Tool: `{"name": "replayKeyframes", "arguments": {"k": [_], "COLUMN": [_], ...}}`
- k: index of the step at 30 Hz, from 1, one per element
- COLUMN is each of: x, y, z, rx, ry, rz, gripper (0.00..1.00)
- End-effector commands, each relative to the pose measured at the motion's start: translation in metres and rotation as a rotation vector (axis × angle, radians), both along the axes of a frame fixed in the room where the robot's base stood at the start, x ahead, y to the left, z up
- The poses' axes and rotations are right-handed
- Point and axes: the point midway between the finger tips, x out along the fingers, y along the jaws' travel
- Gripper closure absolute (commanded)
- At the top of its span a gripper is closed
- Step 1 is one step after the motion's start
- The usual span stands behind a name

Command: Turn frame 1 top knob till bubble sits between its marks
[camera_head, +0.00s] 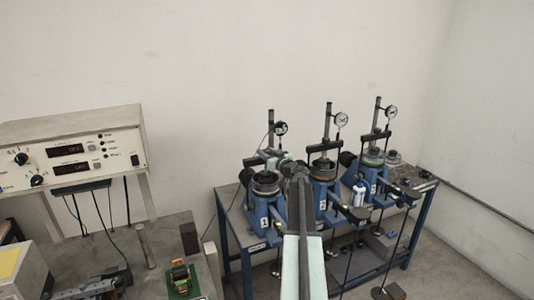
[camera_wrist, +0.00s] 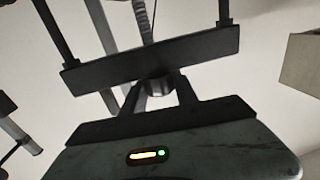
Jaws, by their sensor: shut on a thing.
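Frame 1 (camera_head: 262,214) is the leftmost blue lever frame on the bench, with a post and a dark dial gauge (camera_head: 281,128) above it. My arm reaches over its right side, and my gripper (camera_head: 284,162) is at its upper part, hiding some of it. In the wrist view my gripper (camera_wrist: 157,88) has its two dark fingers shut on a small grey round knob (camera_wrist: 156,86), just below a black crossbar (camera_wrist: 150,57). The knob is hidden in the head view. I cannot make out the bubble or its marks in either view.
Two similar blue frames, the middle one (camera_head: 326,197) and the right one (camera_head: 374,180), stand close by on the bench (camera_head: 232,217). A blue-and-white bottle (camera_head: 359,195) is between them. Hanging weights are below. A control box (camera_head: 70,150) stands left.

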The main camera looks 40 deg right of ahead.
Motion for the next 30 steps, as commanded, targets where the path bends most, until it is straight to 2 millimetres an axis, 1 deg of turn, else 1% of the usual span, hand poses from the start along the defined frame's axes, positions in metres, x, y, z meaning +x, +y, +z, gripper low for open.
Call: {"name": "replayKeyframes", "arguments": {"k": [2,18,24,30], "x": [-0.0012,0.0019,0.0015,0.0006], "y": [0.0040,0.0018,-0.0002,-0.0012], "z": [-0.0001,-0.0001,-0.0001,-0.0001], "rx": [0.002,0.005,0.006,0.006], "ry": [0.000,-0.002,-0.003,-0.003], "rz": [-0.065,-0.562,-0.711,-0.814], "gripper": [1.00,1.00,1.00,1.00]}}
